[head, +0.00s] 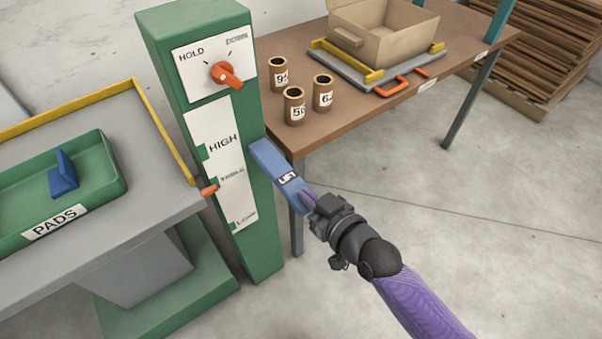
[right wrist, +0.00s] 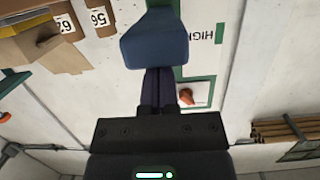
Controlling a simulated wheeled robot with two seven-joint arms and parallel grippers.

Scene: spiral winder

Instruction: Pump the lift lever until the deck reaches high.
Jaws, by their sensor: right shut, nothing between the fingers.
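The blue lift lever (head: 272,163), marked LIFT, sticks out from the right side of the green post (head: 265,235) and slopes down toward me. My right gripper (head: 306,197) is shut and empty at the lever's outer end. In the right wrist view the fingertips (right wrist: 159,72) meet the blue lever end (right wrist: 155,45); I cannot tell whether they touch it. The white scale plate (head: 222,165) reads HIGH at the top, with two lower marks. The orange pointer (head: 209,190) sits near the middle mark. The grey deck (head: 150,205) is left of the post. My left gripper is not in view.
An orange knob (head: 225,74) on the post has a HOLD label. A green PADS tray (head: 105,185) lies on the deck. A brown table (head: 340,120) behind the lever bears several numbered tubes and a cardboard box (head: 385,35).

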